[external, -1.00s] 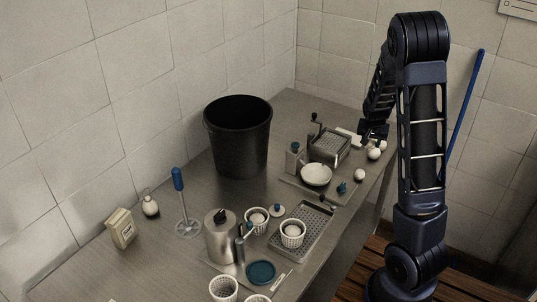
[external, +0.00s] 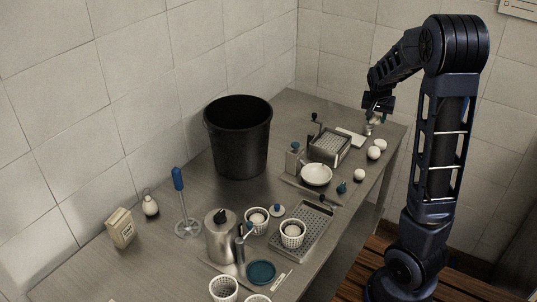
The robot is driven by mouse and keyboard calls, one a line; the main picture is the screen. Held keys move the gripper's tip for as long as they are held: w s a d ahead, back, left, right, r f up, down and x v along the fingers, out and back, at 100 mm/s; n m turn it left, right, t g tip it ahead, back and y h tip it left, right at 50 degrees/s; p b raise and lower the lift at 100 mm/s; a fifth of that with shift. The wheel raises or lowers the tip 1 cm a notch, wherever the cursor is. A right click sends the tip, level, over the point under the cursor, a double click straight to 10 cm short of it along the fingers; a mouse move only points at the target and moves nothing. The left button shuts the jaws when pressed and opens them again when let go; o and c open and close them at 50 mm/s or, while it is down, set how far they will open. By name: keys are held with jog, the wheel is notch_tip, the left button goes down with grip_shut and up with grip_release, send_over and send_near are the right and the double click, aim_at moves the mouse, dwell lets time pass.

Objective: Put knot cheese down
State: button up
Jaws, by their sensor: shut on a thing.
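My gripper (external: 373,116) is at the far right end of the metal table, seen from a distance. It is shut, with a small pale thing, apparently the knot cheese (external: 376,119), mostly hidden between its fingers. Another small greyish item (external: 368,129) shows just below the fingers; I cannot tell whether it touches them. White round cheeses (external: 374,153) lie near the table's right edge in front of the gripper, with another one (external: 359,175) closer to the camera.
A grey box with a crank (external: 329,143), a white slab (external: 351,137) and a white bowl (external: 316,174) stand left of the cheeses. A black bucket (external: 238,140) stands at the back. Perforated baskets (external: 293,234) and a metal jug (external: 220,238) fill the front. The table's far corner looks fairly clear.

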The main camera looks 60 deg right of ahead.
aim_at(376, 114)
notch_tip(376, 114, up, 10)
jog(key=shift+f, duration=0.25)
jog(key=shift+w+a+r, duration=0.2)
jog(key=shift+w+a, duration=0.1)
jog(key=shift+w, duration=0.25)
jog(key=w+a+n+t, duration=0.2)
jog(key=w+a+n, duration=0.5)
jog(key=w+a, duration=2.15)
jog(key=w+a+n+y, duration=0.1)
jog(key=w+a+n, duration=0.1)
jog(key=a, duration=0.9)
jog(key=w+a+n+t+y, duration=0.1)
jog(key=w+a, duration=0.3)
jog(key=a, duration=0.7)
jog(key=w+a+n+y, duration=0.1)
jog(key=w+a+n, duration=0.2)
jog(key=a, duration=0.8)
jog(key=shift+w+a+r, duration=0.15)
jog(key=shift+w+a, duration=0.05)
jog(key=shift+a, duration=0.1)
jog(key=s+a+n+y, duration=0.1)
jog(key=s+a+n, duration=0.1)
jog(key=a, duration=1.1)
jog(key=shift+t, duration=0.3)
notch_tip(376, 114, down, 32)
jog(key=shift+w+a+r, duration=0.1)
jog(key=shift+w+r, duration=0.05)
jog(key=shift+r, duration=0.1)
jog(key=shift+f, duration=0.1)
